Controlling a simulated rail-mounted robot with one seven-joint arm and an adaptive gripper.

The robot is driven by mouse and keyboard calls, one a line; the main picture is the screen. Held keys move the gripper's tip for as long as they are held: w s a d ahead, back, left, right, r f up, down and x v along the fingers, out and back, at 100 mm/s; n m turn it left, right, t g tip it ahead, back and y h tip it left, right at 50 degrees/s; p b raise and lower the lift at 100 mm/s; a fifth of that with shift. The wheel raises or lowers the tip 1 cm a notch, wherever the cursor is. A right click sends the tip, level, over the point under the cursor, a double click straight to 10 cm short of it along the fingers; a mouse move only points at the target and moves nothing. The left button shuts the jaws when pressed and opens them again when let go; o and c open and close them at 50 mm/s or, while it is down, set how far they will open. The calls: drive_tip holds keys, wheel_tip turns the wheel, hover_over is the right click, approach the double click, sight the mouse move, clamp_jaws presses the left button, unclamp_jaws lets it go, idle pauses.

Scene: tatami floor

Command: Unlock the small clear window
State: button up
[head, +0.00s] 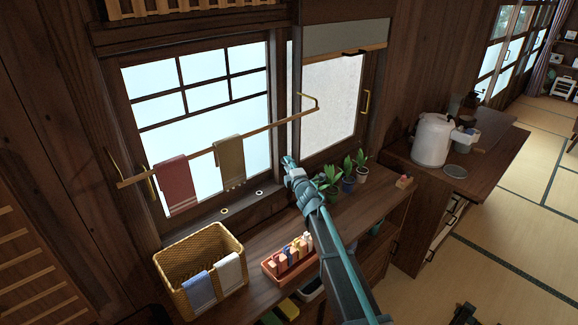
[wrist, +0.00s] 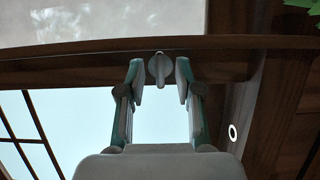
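The window has a clear pane (head: 195,125) with dark bars on the left and a pale frosted pane (head: 328,110) on the right. In the wrist view, a small grey latch (wrist: 158,70) sits on the dark wooden frame between the clear glass (wrist: 80,125) and the frosted glass (wrist: 130,18). My gripper (head: 288,160) is at the frame between the two panes in the head view. In the wrist view, my gripper (wrist: 161,80) is open, with one finger on each side of the latch. Gaps show between the latch and both fingers. The latch is not clear in the head view.
A towel bar (head: 225,142) with a red towel (head: 176,184) and an olive towel (head: 229,160) crosses the clear pane. Potted plants (head: 345,172), a peg rack (head: 289,258) and a wicker basket (head: 200,250) stand on the counter below. A yellow handle (head: 366,102) is at the right.

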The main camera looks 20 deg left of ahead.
clamp_jaws()
drive_tip(key=p, duration=0.3)
drive_tip(key=shift+r+m, duration=0.3)
drive_tip(key=shift+f+m+g+h+p, duration=0.15)
drive_tip(key=shift+m+g+p, duration=0.35)
drive_tip(key=shift+m+p, duration=0.5)
drive_tip(key=shift+r+m+g+h+p, duration=0.15)
drive_tip(key=shift+m+g+p, duration=0.35)
drive_tip(key=shift+m+p, duration=0.45)
drive_tip(key=shift+f+m, duration=0.1)
drive_tip(key=shift+m, duration=0.15)
unclamp_jaws()
